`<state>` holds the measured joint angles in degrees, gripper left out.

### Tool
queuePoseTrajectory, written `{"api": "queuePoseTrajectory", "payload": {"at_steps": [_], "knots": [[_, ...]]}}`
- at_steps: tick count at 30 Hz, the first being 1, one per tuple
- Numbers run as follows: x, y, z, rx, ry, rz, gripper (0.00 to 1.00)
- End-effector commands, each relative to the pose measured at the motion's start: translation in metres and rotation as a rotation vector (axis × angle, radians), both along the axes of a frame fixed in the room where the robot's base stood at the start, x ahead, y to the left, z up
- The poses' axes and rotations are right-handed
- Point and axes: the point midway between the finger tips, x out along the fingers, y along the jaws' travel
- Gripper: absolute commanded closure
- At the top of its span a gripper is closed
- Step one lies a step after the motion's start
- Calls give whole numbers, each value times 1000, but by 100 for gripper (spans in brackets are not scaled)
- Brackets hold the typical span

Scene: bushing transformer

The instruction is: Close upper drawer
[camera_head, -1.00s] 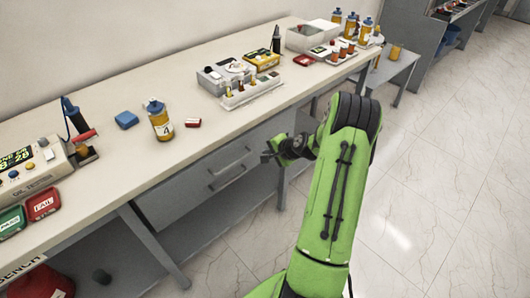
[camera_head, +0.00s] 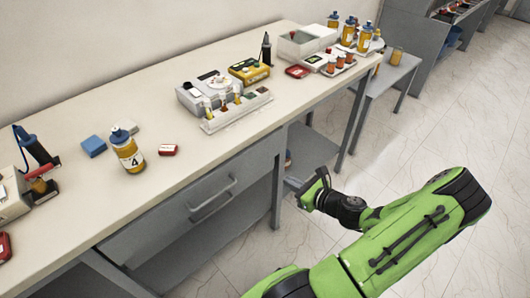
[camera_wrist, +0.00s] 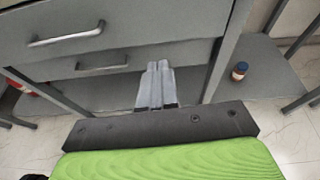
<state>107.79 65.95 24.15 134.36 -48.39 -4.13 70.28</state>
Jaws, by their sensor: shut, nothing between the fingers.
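The grey upper drawer (camera_head: 165,205) is under the bench top in the head view, with a bar handle (camera_head: 213,187). In the wrist view its front (camera_wrist: 150,22) and handle (camera_wrist: 65,36) fill the upper left. The lower drawer (camera_wrist: 140,58) shows beneath it with a smaller handle (camera_wrist: 103,67). I cannot tell how far the upper drawer stands out. My gripper (camera_head: 290,184) is in front of the bench, to the right of the drawer handles. In the wrist view my gripper (camera_wrist: 159,66) is shut and empty, its tips over the lower drawer front in the picture.
A bench leg (camera_wrist: 230,45) stands just right of the drawers. A small bottle (camera_wrist: 240,70) sits on the lower shelf beyond it. The bench top (camera_head: 180,100) carries a numbered bottle (camera_head: 127,152), a blue block (camera_head: 94,146) and instruments. Open tiled floor lies to the right.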

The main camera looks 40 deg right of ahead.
Motion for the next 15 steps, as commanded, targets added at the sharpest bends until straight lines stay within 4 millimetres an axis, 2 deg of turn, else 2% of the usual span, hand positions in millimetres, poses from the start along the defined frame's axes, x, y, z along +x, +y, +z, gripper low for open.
{"api": "queuePoseTrajectory", "payload": {"at_steps": [2,5,15], "knots": [[-3,0,3,55,-29,-35,100],[6,0,1,61,-32,-36,100],[74,1,-23,55,-30,-32,100]]}}
